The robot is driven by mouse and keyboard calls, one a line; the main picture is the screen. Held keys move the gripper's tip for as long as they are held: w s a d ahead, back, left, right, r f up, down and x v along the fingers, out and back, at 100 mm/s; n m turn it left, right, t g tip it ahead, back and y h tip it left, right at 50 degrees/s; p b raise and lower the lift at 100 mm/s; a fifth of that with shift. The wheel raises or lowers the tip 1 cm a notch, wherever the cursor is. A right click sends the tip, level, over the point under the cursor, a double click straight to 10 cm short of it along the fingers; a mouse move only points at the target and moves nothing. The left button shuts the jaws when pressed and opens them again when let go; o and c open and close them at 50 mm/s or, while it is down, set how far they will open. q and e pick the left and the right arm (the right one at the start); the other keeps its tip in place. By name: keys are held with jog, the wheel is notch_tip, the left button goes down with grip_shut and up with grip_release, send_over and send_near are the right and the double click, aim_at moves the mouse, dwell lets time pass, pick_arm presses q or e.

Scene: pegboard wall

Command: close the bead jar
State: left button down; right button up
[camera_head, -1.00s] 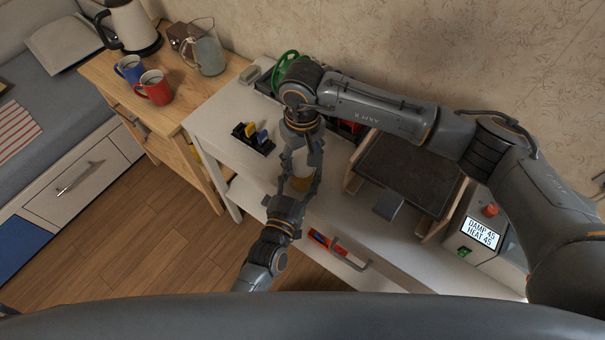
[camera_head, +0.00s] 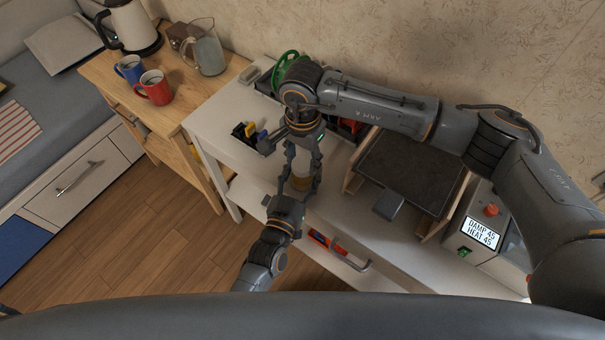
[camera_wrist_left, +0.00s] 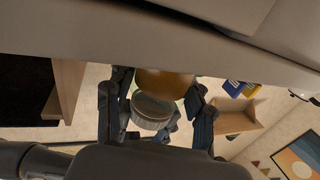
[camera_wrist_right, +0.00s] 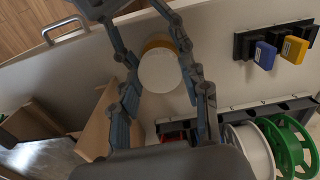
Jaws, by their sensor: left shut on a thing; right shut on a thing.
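The bead jar has an amber body (camera_head: 300,183), which also shows in the left wrist view (camera_wrist_left: 165,82) and right wrist view (camera_wrist_right: 160,42). A whitish round lid (camera_wrist_right: 162,70) lies in line with the jar's end; it shows as a grey-white disc in the left wrist view (camera_wrist_left: 152,108). My left gripper (camera_head: 297,190) is shut on the jar body from the front. My right gripper (camera_head: 303,165) comes from above, its fingers on both sides of the lid, shut on it. Lid and jar look close together; I cannot tell whether the lid is seated.
A black rack (camera_head: 253,140) with blue and yellow tags stands left on the white bench (camera_head: 205,115). Green spool (camera_head: 284,66) stands behind. A dark-topped wooden stand (camera_head: 410,172) and a display box (camera_head: 477,232) are to the right. A drawer handle (camera_head: 350,262) juts out in front.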

jog(key=m, duration=1.1)
jog(key=shift+f+m, duration=0.1)
jog(key=shift+m, duration=0.2)
jog(key=m, duration=0.5)
jog(key=shift+m, duration=0.4)
jog(key=m, duration=0.3)
jog(key=shift+m, duration=0.3)
jog(key=m, duration=0.5)
jog(key=shift+m, duration=0.4)
jog(key=m, duration=1.3)
jog(key=shift+m, duration=0.3)
jog(key=o, duration=1.3)
